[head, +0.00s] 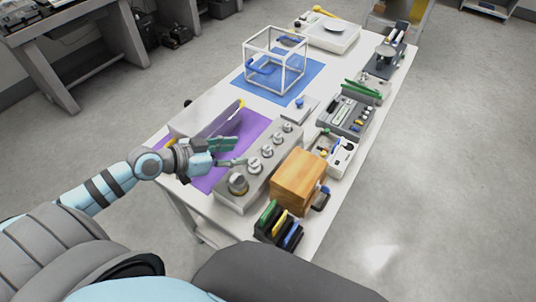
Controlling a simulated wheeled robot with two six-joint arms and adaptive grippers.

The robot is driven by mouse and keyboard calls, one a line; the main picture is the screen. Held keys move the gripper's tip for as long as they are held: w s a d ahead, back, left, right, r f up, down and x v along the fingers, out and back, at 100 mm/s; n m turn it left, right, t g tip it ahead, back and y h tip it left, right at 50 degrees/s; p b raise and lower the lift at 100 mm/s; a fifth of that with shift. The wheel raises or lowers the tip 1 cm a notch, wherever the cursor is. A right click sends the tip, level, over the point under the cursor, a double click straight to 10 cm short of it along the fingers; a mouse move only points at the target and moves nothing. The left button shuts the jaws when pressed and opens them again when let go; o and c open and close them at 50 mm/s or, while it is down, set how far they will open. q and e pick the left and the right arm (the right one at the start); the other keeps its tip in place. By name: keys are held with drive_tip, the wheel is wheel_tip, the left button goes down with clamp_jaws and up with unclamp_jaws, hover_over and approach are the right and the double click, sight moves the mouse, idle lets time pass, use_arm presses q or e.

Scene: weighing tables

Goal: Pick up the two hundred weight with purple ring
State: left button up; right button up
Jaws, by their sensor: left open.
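A row of several silver knobbed weights stands in a grey block (229,200) on the white table. The largest weight (238,184) is at the near end, and smaller weights run back to the smallest (288,127) at the far end. Ring colours are too small to tell, so I cannot tell which one has the purple ring. My left gripper (238,152) is open, with nothing seen between its fingers. It is over the purple mat (209,181), to the left of the weights, its fingers pointing toward the middle of the row. My right gripper is not in view.
A wooden box (298,178) stands right of the block. A black rack (279,225) with coloured items is at the near edge. A clear white-framed case (275,60) stands on a blue mat (250,89) farther back. Instruments line the right edge.

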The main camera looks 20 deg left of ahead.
sight(266, 148)
use_arm(q)
drive_tip(key=b+x, duration=0.1)
drive_tip(key=x, duration=0.9)
drive_tip(key=shift+f, duration=0.1)
clamp_jaws()
